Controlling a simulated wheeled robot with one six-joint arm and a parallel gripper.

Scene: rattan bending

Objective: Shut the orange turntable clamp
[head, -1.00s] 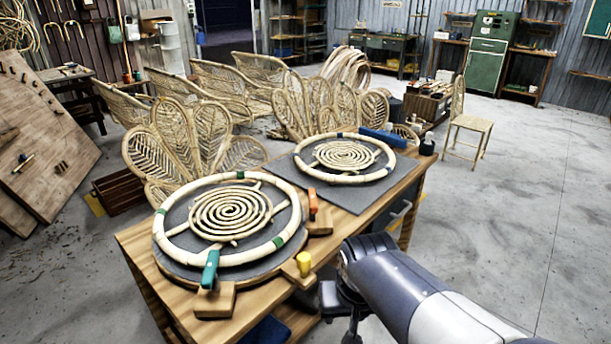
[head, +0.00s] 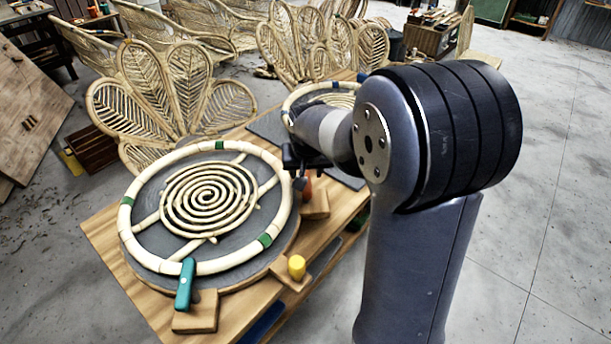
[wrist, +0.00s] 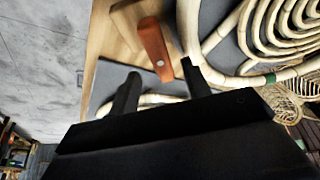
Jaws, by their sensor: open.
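The orange clamp (head: 307,189) stands on a small wooden block at the right edge of the near turntable, partly hidden by my gripper in the head view. My gripper (head: 298,168) is just above and beside it. In the wrist view the clamp's orange handle (wrist: 153,48) shows with a pale round spot on its side. My open fingers (wrist: 160,82) point toward it, with the handle just beyond and roughly between the tips. I cannot tell whether they touch it. The near turntable (head: 165,262) carries a pale rattan ring with a spiral inside.
A teal clamp (head: 185,283) and a yellow knob (head: 296,266) sit on blocks along the turntable's front edge. A second rattan ring (head: 310,92) lies behind my arm. Rattan chair backs (head: 170,85) stand behind the wooden bench (head: 110,232). Open floor lies to the right.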

